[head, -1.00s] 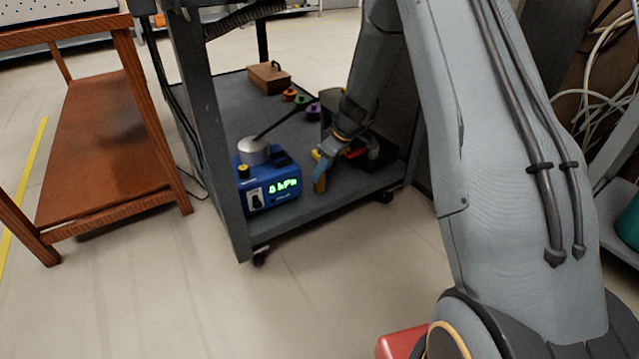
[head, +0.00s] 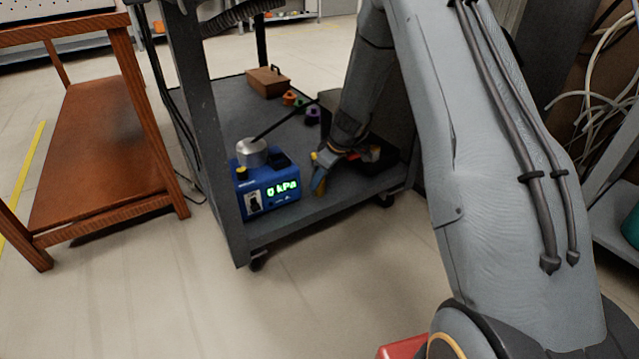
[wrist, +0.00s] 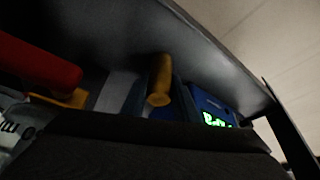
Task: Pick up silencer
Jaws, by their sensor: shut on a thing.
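The silencer looks like a yellow-brown cylinder (wrist: 160,82) in the middle of the wrist view, with dark blue fingers on both sides of it. In the head view the yellow piece (head: 318,188) shows low at my gripper (head: 320,172), near the front edge of the cart's lower shelf. My gripper is shut on it. Whether the silencer touches the shelf is too small to tell.
A blue device with a green display (head: 268,190) stands just left of my gripper on the grey cart shelf (head: 335,203). A brown box (head: 268,80) and small coloured pieces (head: 312,115) lie behind. A red handle (wrist: 40,65) is close by. A wooden table (head: 100,150) stands left.

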